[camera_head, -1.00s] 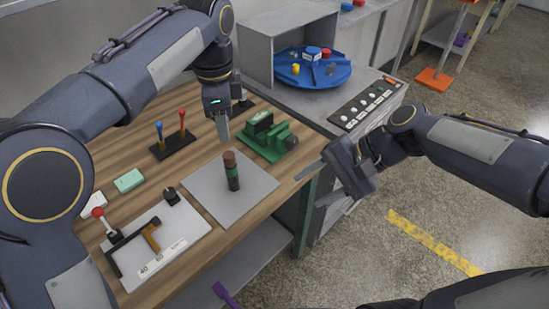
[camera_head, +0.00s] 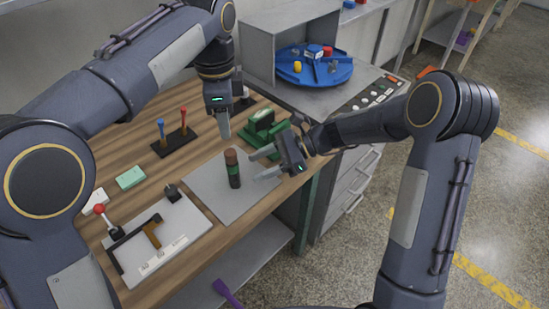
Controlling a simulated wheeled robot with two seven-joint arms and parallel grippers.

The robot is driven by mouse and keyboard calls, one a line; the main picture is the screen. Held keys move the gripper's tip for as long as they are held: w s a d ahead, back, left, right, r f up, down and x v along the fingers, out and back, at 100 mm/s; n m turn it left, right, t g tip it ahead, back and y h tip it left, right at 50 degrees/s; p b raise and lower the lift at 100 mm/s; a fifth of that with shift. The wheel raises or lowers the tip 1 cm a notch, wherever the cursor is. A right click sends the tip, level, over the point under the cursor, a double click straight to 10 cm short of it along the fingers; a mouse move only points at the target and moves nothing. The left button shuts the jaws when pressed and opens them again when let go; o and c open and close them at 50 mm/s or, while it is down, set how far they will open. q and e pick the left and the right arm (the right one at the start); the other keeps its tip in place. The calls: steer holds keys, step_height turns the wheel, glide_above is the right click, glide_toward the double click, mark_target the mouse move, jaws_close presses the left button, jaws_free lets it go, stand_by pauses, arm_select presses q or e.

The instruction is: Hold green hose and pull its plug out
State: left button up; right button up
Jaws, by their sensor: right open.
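A short dark green hose (camera_head: 234,181) stands upright on a grey mat (camera_head: 212,189) on the wooden bench. A brown plug (camera_head: 231,157) sits in its top end. My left gripper (camera_head: 224,136) points down behind and above the plug, apart from it. Its fingers overlap in this view, so I cannot tell their opening. My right gripper (camera_head: 256,166) is open and comes from the right. Its two fingers point left toward the hose, one higher and one lower, with a small gap in the picture between their tips and the hose.
A green vise-like device (camera_head: 262,127) stands behind my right gripper. A black stand with red and blue levers (camera_head: 175,143) and a teal block (camera_head: 130,178) are to the left. A white plate with a brown handle (camera_head: 152,232) lies front left. A blue round tray (camera_head: 315,70) is behind.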

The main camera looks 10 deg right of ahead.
mark_target(234, 177)
steer(key=x, duration=0.7)
steer(key=shift+a+f, duration=0.2)
steer(key=shift+a, duration=0.15)
